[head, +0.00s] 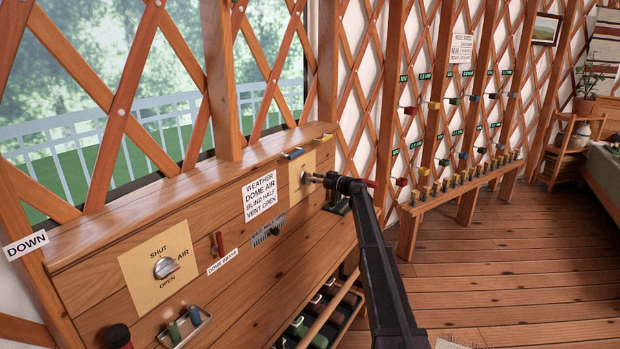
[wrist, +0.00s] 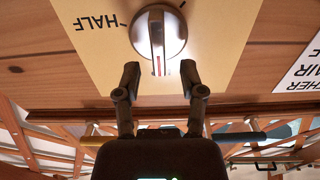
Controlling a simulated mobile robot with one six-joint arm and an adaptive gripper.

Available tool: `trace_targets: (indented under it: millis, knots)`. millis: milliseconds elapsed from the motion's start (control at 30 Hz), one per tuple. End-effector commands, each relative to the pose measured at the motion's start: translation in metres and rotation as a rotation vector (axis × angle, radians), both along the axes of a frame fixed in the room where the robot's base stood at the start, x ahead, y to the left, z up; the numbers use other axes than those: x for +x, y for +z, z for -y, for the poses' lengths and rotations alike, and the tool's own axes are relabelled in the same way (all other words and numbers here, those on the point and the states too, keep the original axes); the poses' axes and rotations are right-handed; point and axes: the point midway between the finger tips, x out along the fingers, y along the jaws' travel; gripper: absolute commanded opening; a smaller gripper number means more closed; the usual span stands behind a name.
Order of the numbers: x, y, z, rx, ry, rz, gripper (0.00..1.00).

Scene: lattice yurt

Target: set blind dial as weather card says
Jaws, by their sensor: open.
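The weather card (head: 262,196) on the wooden panel reads WEATHER, DOME AIR, BLIND HALF, VENT OPEN. To its right, a tan plate (head: 301,166) carries a dial mostly hidden by my gripper (head: 314,179). The wrist view shows this dial (wrist: 176,32) as a round silver knob with a ridge and red mark. The red mark points down in the picture, toward my gripper (wrist: 160,76); the HALF label (wrist: 98,23) is upside down at the left. My gripper is open, its fingertips on either side below the knob. I cannot tell whether they touch it.
Another dial (head: 165,267), marked SHUT, AIR and OPEN, is at the left of the panel. A bench with pegs (head: 460,183) stands at the right; the floor there is clear.

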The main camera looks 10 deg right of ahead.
Motion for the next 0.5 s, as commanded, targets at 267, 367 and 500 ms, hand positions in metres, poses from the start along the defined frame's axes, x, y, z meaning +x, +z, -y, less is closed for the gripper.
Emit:
trace_targets:
  millis: [267,367,500]
  knots:
    - [0.014,0.000,-0.016,0.000,0.001,0.000,0.52]
    - [0.015,0.000,-0.017,0.000,0.000,0.000,0.52]
    - [0.015,0.000,-0.017,0.000,0.000,0.000,0.52]
